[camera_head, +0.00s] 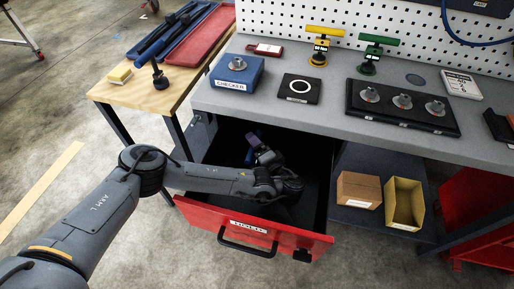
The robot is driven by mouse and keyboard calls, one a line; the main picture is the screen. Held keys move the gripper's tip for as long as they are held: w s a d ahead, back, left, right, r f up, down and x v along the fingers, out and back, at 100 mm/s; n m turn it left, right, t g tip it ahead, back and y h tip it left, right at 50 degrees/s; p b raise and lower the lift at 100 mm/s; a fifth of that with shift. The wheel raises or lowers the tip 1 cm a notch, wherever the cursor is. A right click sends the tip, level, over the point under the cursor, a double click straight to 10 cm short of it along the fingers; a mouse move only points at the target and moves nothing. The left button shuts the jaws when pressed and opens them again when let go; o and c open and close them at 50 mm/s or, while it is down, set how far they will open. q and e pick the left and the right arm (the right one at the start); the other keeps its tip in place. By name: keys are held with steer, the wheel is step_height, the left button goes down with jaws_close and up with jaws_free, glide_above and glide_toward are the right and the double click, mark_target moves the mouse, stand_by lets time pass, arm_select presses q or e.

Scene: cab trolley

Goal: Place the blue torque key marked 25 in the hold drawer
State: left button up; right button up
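The hold drawer (200,215), red-fronted with a HOLD label and a black handle, is pulled open under the grey bench. My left arm reaches over it from the left. My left gripper (259,148) is inside the drawer opening, pointing toward its back. A small dark blue piece (251,139) shows at the gripper's fingers in shadow; it may be the blue torque key, but no 25 can be read. Whether the fingers are shut on it or apart from it cannot be told. My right gripper is out of view.
On the bench stand a yellow key (320,46), a green key (374,52), a blue CHECKER box (237,73) and a black socket tray (402,106). Cardboard (358,190) and yellow (404,203) bins sit on the lower shelf, right of the drawer. A wooden table (150,94) stands left.

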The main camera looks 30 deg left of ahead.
arm_select(q)
steer(key=shift+f, duration=0.15)
steer(key=o, duration=1)
steer(key=shift+o, duration=0.2)
steer(key=shift+s+d+r, duration=0.1)
steer(key=shift+d+r, duration=0.1)
steer(key=shift+r, duration=0.05)
steer(key=p+v, duration=0.3)
steer(key=shift+a+r, duration=0.1)
steer(key=shift+s+d+p, duration=0.1)
steer(key=shift+d+p, duration=0.15)
steer(key=shift+p, duration=0.3)
